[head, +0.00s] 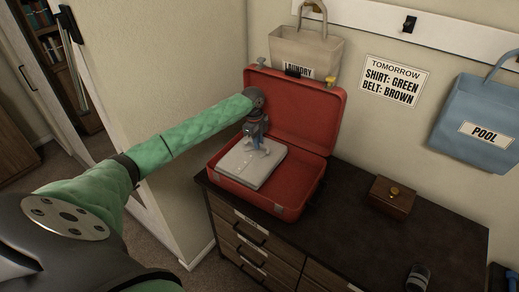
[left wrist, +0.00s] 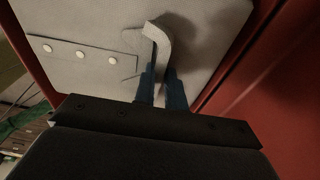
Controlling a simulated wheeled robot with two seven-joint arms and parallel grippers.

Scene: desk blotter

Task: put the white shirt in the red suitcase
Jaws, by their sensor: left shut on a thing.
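The folded white shirt (head: 245,168) is inside the left part of the open red suitcase (head: 304,182) in the head view. In the left wrist view the shirt (left wrist: 80,25) shows a row of buttons on a placket, with the red suitcase wall (left wrist: 35,55) beside it. My left gripper (head: 260,149) is over the shirt, pointing down. Its blue fingers (left wrist: 160,85) are shut on a raised pale fold of the shirt. Whether the shirt rests on the suitcase floor is hard to tell. My right gripper is not in view.
The suitcase stands open on a dark dresser top (head: 350,225), lid against the wall. A small wooden box (head: 391,197) sits to its right. A laundry bag (head: 305,52) and a blue pool bag (head: 482,122) hang above. A sign (head: 395,82) reads shirt green, belt brown.

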